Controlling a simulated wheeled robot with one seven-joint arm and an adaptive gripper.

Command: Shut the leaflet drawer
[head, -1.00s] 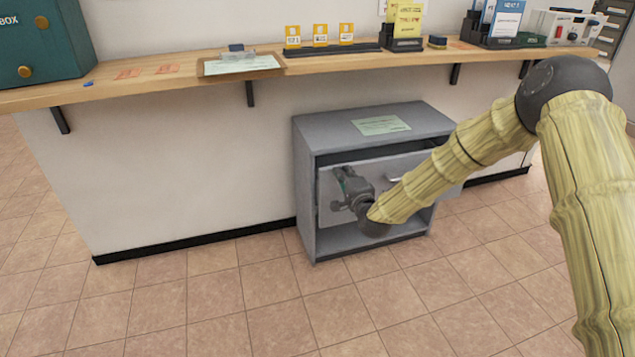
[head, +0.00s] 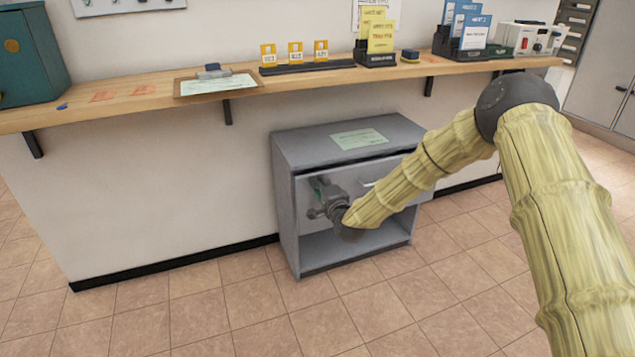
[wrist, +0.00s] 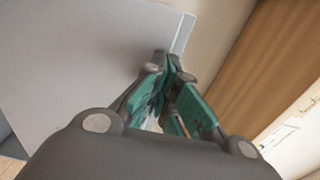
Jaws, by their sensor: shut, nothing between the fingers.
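The leaflet drawer (head: 352,205) is the upper part of a grey cabinet (head: 300,152) under the counter. Its front sits close to the cabinet, with a thin dark gap along the top and its right end slightly out. A pale handle (head: 368,183) shows on the front, partly beside my arm. My gripper (head: 318,192) is shut and empty at the left part of the drawer front; I cannot tell whether it touches. In the wrist view its teal-padded fingers (wrist: 168,66) point towards a grey panel (wrist: 90,60).
A wooden counter (head: 130,105) runs above the cabinet, carrying a clipboard (head: 218,85), yellow cards and leaflet holders (head: 376,58). A green leaflet (head: 358,138) lies on the cabinet top. An open shelf space (head: 330,245) is below the drawer. The tiled floor in front is clear.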

